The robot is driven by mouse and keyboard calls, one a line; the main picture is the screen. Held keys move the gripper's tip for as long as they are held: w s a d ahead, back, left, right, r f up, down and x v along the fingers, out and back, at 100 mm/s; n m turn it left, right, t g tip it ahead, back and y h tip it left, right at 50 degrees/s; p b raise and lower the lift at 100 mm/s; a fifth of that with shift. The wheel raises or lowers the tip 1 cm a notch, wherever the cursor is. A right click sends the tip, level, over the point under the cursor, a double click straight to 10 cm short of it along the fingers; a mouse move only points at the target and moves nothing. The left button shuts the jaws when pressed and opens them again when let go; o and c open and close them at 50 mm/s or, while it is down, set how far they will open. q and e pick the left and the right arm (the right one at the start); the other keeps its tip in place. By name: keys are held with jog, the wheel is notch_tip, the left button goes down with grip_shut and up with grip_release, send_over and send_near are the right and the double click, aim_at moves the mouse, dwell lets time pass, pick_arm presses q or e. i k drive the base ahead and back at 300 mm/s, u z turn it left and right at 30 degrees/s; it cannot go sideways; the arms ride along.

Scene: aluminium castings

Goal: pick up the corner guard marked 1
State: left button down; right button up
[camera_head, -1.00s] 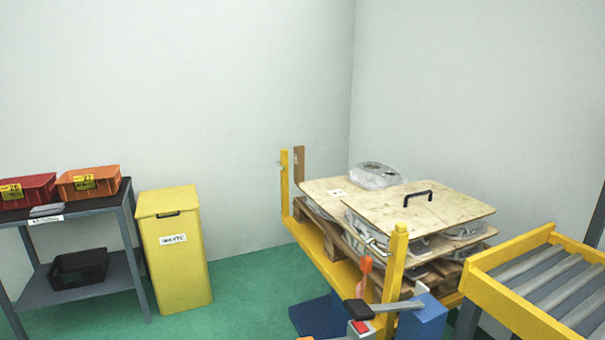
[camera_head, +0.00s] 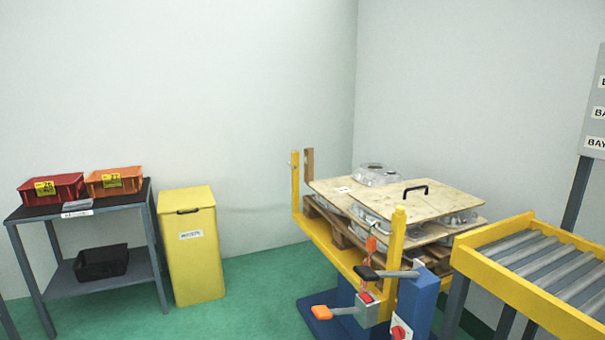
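A brown upright strip (camera_head: 309,168) stands at the far left corner of the pallet stack, beside a yellow post (camera_head: 295,182). It has the look of a corner guard, but I can read no number on it. Most of its lower part is hidden behind the board. The wooden board (camera_head: 380,190) with a black handle lies on top of the stack, with a small white label near its left corner. Neither of my grippers is in view.
The stack sits in a yellow frame on a blue lift with an orange-tipped lever (camera_head: 345,311). A roller conveyor (camera_head: 535,260) stands at right. A yellow bin (camera_head: 190,255) and a bench (camera_head: 80,212) with red and orange boxes stand left. Green floor is clear between bin and lift.

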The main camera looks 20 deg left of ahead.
aim_at(311, 166)
jog(key=u, duration=0.8)
jog(key=i, duration=1.3)
jog(key=u, duration=0.45)
